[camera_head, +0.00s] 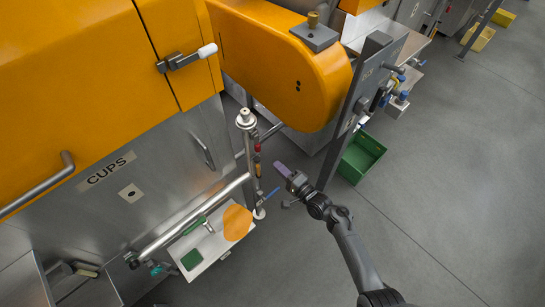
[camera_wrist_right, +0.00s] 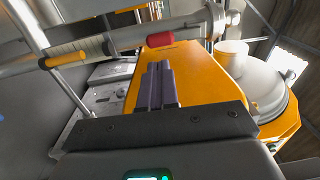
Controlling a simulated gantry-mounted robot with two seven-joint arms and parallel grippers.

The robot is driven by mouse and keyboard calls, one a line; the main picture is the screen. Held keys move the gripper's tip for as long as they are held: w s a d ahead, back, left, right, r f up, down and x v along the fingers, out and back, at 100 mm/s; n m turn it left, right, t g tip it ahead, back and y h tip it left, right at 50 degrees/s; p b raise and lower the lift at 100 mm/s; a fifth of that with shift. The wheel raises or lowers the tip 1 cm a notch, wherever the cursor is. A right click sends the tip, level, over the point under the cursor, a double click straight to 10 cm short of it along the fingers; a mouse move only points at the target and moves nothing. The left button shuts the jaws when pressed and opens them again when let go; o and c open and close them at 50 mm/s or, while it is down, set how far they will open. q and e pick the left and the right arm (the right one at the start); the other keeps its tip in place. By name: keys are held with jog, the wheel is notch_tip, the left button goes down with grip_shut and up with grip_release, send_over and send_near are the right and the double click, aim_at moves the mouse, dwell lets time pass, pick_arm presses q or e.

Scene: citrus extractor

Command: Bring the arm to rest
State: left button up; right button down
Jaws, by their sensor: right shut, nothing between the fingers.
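My right arm (camera_head: 350,245) comes in from the bottom right in the head view. My right gripper (camera_head: 280,168) is at its end, beside the upright pipe of the extractor, with a small gap of floor showing between them from this angle. Its purple fingers are shut together and empty. The shut fingers also show in the wrist view (camera_wrist_right: 158,68), pointing up the picture with an orange panel (camera_wrist_right: 195,75) behind them. My left gripper is in neither view.
The orange and steel extractor (camera_head: 75,60) fills the left. A valve pipe with a red grip (camera_head: 258,147) and a blue lever (camera_head: 272,192) is close to the gripper. A steel post panel (camera_head: 350,105) and a green crate (camera_head: 361,157) stand beyond. Floor on the right is clear.

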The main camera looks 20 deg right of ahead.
jog(key=s+d+f+g, duration=0.1)
jog(key=s+f, duration=0.3)
jog(key=s, duration=0.8)
jog(key=s+a+r+n+g+h, duration=0.1)
jog(key=s+r+n+g+h, duration=0.2)
jog(key=s+r+n+g, duration=0.45)
jog(key=s+r+n+g+h, duration=0.3)
jog(key=s+r+n+g, duration=0.2)
jog(key=s+n, duration=0.45)
notch_tip(320, 180, up, 25)
jog(key=s+p, duration=0.2)
jog(key=p, duration=2.3)
jog(key=shift+m, duration=0.4)
jog(key=shift+a+f, duration=0.1)
jog(key=shift+f, duration=0.15)
